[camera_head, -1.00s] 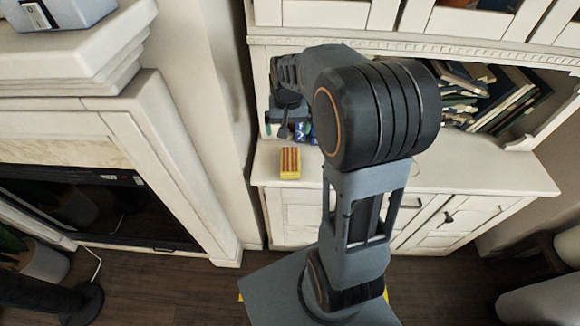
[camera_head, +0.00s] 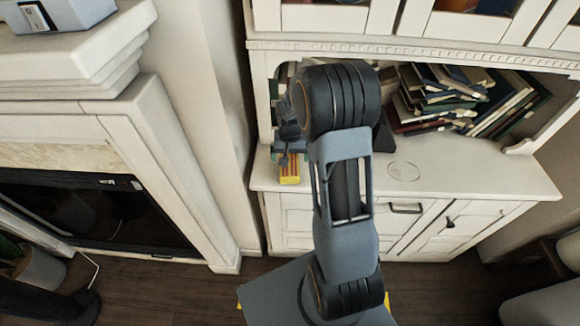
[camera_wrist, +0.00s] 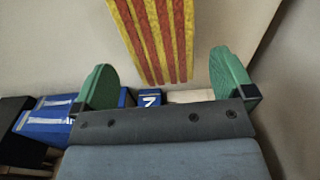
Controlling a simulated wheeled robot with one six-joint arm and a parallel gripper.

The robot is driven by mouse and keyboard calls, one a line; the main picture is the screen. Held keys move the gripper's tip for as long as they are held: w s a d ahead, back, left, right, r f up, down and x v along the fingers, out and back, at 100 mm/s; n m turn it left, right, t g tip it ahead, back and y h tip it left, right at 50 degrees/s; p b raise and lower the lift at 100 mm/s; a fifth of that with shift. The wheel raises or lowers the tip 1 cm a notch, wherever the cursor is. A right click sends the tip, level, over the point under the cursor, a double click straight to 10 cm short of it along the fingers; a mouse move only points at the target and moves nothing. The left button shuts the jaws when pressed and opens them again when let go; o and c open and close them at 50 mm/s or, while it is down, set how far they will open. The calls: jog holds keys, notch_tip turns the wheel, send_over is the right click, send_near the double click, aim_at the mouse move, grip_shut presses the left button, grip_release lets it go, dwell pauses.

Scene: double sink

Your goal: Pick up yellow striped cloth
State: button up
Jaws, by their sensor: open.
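The yellow and red striped cloth (camera_head: 290,176) is a small folded block on the white cabinet top, near its left front edge. In the wrist view the striped cloth (camera_wrist: 155,38) fills the top middle, and its lower end shows between the fingers. My gripper (camera_wrist: 163,74) has two green fingers set wide apart, open, with nothing held. In the head view my gripper (camera_head: 288,153) is right at the cloth and covers its back part. I cannot tell whether the fingers touch it.
Books (camera_head: 440,100) lie piled in the cabinet niche to the right. The cabinet top (camera_head: 470,180) is mostly clear there. A white fireplace surround (camera_head: 165,150) stands at left.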

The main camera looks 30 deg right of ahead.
jog(key=shift+a+f, duration=0.1)
jog(key=shift+f, duration=2)
jog(key=shift+c, duration=0.4)
jog(key=c, duration=0.9)
